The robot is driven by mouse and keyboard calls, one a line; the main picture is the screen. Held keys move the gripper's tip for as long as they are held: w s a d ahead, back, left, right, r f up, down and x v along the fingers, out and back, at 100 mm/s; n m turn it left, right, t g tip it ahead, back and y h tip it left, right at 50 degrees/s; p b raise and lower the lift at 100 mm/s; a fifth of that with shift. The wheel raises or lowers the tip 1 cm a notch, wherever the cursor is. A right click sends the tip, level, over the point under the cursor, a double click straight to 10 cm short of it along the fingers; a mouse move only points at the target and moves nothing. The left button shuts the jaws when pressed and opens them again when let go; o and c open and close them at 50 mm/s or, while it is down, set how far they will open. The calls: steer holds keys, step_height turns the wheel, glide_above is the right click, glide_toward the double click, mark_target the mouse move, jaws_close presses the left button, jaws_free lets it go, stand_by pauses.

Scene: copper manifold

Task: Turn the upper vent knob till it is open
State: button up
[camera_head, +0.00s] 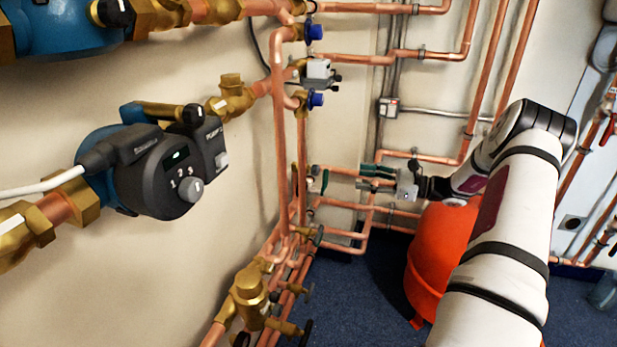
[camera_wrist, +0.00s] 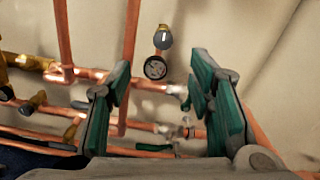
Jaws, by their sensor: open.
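My gripper (camera_head: 374,177) is open, with green finger pads, near the copper pipes in the centre of the head view. In the wrist view my gripper (camera_wrist: 158,78) has nothing between its pads. A round grey knob (camera_wrist: 164,37) with a white upright mark is on the wall ahead, at the upper middle of the wrist view. A dark round dial (camera_wrist: 155,67) sits just below it, in line with the gap. The pads touch neither. In the head view, an upper blue cap (camera_head: 314,31) and a lower blue cap (camera_head: 316,100) are on the pipes; I cannot tell which part is the upper vent knob.
Copper pipes (camera_head: 279,130) run up the wall beside my gripper. A blue pump with a dark head (camera_head: 160,175) projects at the left. A red vessel (camera_head: 428,250) stands under my arm. Brass valves (camera_head: 250,298) are low in front. Pipes also cross low in the wrist view.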

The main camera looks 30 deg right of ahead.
mark_target(319, 170)
steer(key=b+x, duration=0.3)
steer(key=x, duration=1)
steer(key=shift+w+b, duration=0.3)
steer(key=shift+w, duration=0.1)
jaws_close()
